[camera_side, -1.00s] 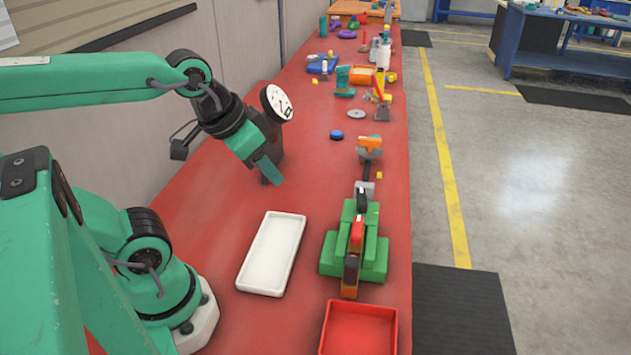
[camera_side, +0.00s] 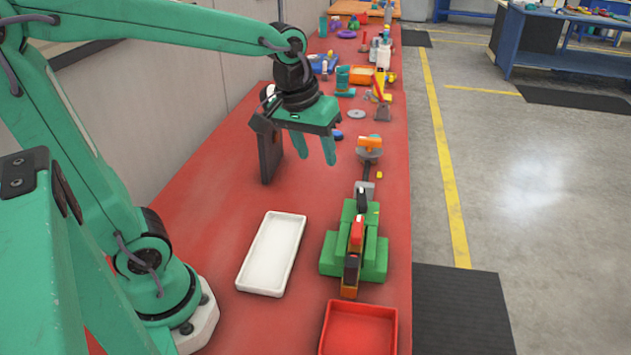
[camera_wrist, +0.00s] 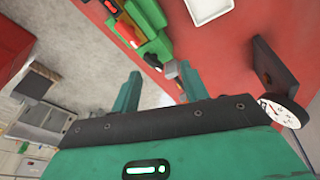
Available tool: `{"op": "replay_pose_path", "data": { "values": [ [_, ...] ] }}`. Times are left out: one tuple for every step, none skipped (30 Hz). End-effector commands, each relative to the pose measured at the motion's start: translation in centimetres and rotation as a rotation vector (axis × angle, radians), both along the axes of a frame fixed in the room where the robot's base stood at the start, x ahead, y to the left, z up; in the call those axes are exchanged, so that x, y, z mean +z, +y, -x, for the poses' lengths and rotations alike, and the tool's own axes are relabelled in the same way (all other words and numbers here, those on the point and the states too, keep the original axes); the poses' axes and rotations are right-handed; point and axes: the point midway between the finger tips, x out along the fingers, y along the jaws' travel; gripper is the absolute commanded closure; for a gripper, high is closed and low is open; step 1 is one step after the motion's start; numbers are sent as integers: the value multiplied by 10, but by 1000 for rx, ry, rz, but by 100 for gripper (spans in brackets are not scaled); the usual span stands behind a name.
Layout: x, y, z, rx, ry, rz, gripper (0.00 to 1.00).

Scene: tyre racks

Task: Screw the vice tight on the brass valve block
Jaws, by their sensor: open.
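I cannot tell for sure which part is the brass valve block. A grey piece and an orange handle (camera_side: 370,142) lie in line behind the vice. My gripper (camera_side: 315,157) is open and empty, pointing down above the bench, behind and left of the vice. Its two fingers show apart in the wrist view (camera_wrist: 158,88).
A dark stand with a white dial (camera_side: 268,150) is close to my gripper's left. A white tray (camera_side: 272,254) lies left of the vice, a red tray (camera_side: 358,328) in front. Several tools and bottles crowd the far bench. Bench between stand and vice is clear.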

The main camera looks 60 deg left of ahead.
Motion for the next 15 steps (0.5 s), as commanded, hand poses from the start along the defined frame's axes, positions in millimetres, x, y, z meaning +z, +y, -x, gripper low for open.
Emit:
{"op": "replay_pose_path", "data": {
  "values": [
    [-4, 0, -10, 31, 22, 9, 55],
    [-6, 0, -15, 51, 32, 14, 55],
    [-9, -1, -22, 77, 47, 20, 55],
    [-12, -1, -27, 97, 58, 24, 55],
    [-14, -1, -32, 118, 68, 29, 55],
    [-18, -1, -38, 145, 82, 34, 55],
    [-21, -1, -44, 165, 92, 37, 55],
    [-24, -1, -48, 185, 103, 41, 55],
    [-28, -2, -55, 212, 116, 46, 55],
    [-31, -2, -60, 232, 126, 48, 55],
    [-35, -2, -65, 252, 136, 52, 55],
    [-40, -2, -71, 279, 151, 54, 55],
    [-44, -2, -76, 301, 162, 57, 55],
    [-48, -2, -81, 321, 172, 59, 55],
    [-53, -3, -87, 348, 186, 62, 55]
  ]
}}
